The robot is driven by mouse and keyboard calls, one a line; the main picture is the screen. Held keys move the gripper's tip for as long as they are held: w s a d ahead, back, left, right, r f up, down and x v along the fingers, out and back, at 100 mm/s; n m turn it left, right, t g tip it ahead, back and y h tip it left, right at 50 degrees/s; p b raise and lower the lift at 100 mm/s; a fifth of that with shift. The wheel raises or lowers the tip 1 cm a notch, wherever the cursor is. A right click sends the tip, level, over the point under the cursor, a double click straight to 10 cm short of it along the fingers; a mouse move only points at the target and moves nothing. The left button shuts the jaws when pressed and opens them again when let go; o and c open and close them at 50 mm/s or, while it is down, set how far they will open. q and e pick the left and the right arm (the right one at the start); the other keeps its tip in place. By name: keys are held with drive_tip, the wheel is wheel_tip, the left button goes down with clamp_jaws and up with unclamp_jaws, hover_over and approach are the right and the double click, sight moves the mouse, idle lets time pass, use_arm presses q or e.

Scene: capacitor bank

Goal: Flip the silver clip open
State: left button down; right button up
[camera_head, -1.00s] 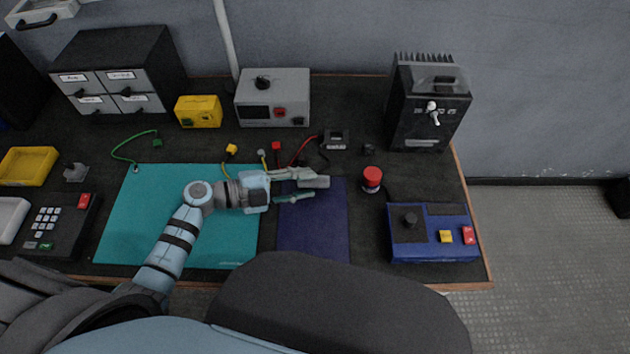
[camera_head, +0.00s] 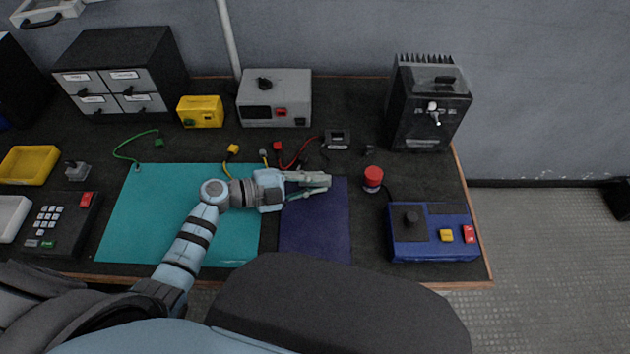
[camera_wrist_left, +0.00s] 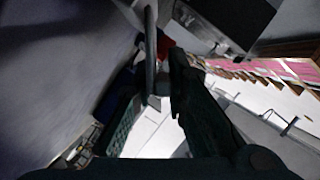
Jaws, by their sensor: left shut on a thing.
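My left gripper (camera_head: 326,183) is over the top of the dark purple mat, its fingers close together and pointing right. In the left wrist view, a narrow silver-grey bar (camera_wrist_left: 150,55) stands between the two dark fingers; it looks like the silver clip, held by them. Its lower end is hard to make out. In the head view the gripper hides whatever is between its fingertips. My right gripper is not in view.
A red button (camera_head: 373,177) stands just right of the fingertips. A blue box (camera_head: 433,248) is at lower right, and a black finned unit (camera_head: 420,95) behind it. Cable ends, including a yellow one (camera_head: 233,149), lie behind the arm. The purple mat (camera_head: 315,235) is clear in front.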

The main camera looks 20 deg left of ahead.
use_arm(q)
drive_tip(key=shift+w+a+r+n+g+p, duration=0.1)
drive_tip(key=shift+w+r+n+g+p, duration=0.4)
drive_tip(key=shift+p, duration=0.85)
drive_tip(key=shift+w+a+r+n+g+p, duration=0.15)
drive_tip(key=shift+r+n+p, duration=0.4)
drive_tip(key=shift+p, duration=0.75)
drive_tip(key=shift+w+f+n+p, duration=0.1)
drive_tip(key=shift+w+n+p, duration=0.05)
drive_tip(key=shift+n+p, duration=0.3)
drive_tip(key=shift+w+n+g+p, duration=0.35)
drive_tip(key=shift+n+g, duration=0.2)
drive_tip(key=shift+n, duration=0.05)
drive_tip(key=shift+w+a+n+g, duration=0.1)
drive_tip(key=shift+w+n+g, duration=0.25)
drive_tip(key=shift+n+g, duration=0.2)
drive_tip(key=shift+w+a+f+n+g+b, duration=0.2)
drive_tip(key=shift+w+n+g+b, duration=0.3)
drive_tip(key=shift+n+b, duration=0.45)
drive_tip(key=shift+w+a+n+g+b, duration=0.1)
drive_tip(key=shift+w+n+g+b, duration=0.3)
drive_tip(key=shift+n+g+b, duration=0.75)
drive_tip(key=shift+t+b, duration=0.3)
drive_tip(key=shift+t, duration=0.1)
